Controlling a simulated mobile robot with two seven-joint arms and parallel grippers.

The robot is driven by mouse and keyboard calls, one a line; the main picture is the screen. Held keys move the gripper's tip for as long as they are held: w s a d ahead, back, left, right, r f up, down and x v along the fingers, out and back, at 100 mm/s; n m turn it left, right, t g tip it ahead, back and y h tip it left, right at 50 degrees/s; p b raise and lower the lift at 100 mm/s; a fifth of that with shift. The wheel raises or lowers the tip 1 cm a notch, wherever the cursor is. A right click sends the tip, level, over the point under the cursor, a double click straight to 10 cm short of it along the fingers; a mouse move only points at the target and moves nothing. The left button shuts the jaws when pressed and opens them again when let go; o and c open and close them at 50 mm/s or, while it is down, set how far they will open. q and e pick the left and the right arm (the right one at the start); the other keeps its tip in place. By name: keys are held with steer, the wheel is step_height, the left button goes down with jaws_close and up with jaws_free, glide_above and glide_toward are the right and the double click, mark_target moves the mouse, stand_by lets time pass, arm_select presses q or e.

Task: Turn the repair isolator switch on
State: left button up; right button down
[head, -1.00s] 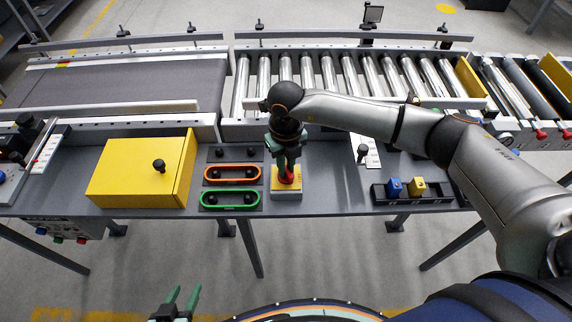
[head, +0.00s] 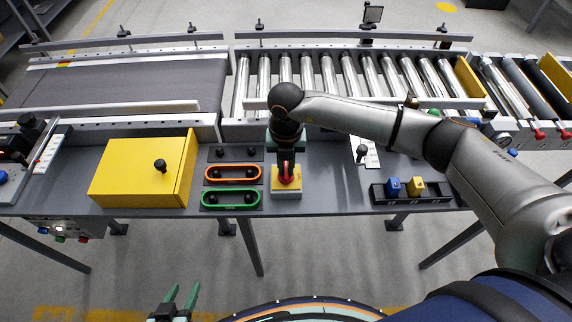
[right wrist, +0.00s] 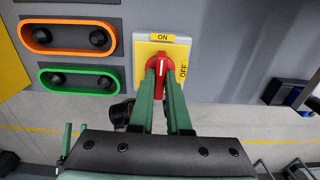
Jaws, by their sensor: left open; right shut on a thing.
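The repair isolator switch is a red rotary handle (head: 287,172) on a yellow plate (head: 285,184) at the table's front. In the right wrist view the plate (right wrist: 182,52) has ON at its top and OFF on its right side. The red handle (right wrist: 160,65) stands upright there, in line with the ON label. My left gripper (head: 182,292) is open and empty, low in the head view, in front of the table and away from the switch.
Left of the switch are an orange-ringed pair of black knobs (head: 233,173), a green-ringed pair (head: 231,198) and a yellow box (head: 140,170). To the right is a black rack (head: 411,194) with blue and yellow blocks. A roller conveyor (head: 340,75) runs behind.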

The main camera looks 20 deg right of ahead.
mark_target(286, 169)
steer(key=c, duration=0.9)
jaws_free()
steer(key=shift+r, duration=0.1)
step_height(286, 169, up, 12)
steer(key=shift+r, duration=0.2)
